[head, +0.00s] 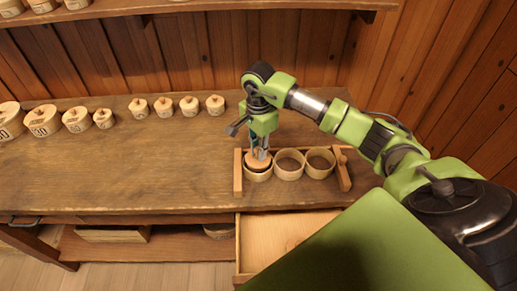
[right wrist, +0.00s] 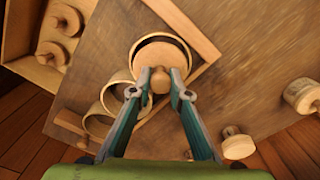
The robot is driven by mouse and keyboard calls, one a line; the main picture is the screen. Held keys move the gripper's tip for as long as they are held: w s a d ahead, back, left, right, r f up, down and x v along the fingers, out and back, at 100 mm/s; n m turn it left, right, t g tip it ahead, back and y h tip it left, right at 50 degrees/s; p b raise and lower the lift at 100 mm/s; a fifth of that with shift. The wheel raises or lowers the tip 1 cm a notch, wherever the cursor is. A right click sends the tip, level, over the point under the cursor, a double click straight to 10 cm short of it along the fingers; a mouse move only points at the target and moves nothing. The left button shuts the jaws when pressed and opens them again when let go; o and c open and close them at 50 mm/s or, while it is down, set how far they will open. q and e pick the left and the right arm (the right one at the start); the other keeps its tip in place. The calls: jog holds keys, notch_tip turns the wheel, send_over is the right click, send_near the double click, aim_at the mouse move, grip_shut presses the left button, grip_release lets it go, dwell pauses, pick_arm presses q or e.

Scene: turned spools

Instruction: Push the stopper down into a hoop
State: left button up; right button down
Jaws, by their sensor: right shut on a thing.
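The stopper (head: 256,164) is a pale wooden disc with a round knob. My right gripper (head: 261,150) is shut on its knob, as the right wrist view also shows (right wrist: 160,80). The disc (right wrist: 163,52) is over the leftmost hoop (head: 258,177), with a dark gap between disc and rim at one side. I cannot tell how deep it sits in the hoop. The middle hoop (head: 289,166) and the right hoop (head: 320,163) stand beside it, open and empty-looking. My left gripper is out of view.
Wooden rails (head: 238,172) and (head: 342,172) flank the hoops near the bench's front edge. An open drawer (head: 275,235) is below; the right wrist view shows knobbed pieces (right wrist: 52,54) in it. Several knobbed spools (head: 77,120) line the bench's back left. The middle left is clear.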

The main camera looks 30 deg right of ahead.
jog(key=shift+f, duration=0.2)
dwell(0.4)
jog(key=shift+f+b, duration=0.5)
jog(key=shift+b, duration=0.15)
jog(key=shift+f+b, duration=0.25)
jog(key=shift+b, duration=0.05)
jog(key=shift+f, duration=0.1)
dwell(0.5)
jog(key=c, duration=1.4)
grip_release()
jog(key=shift+r, duration=0.8)
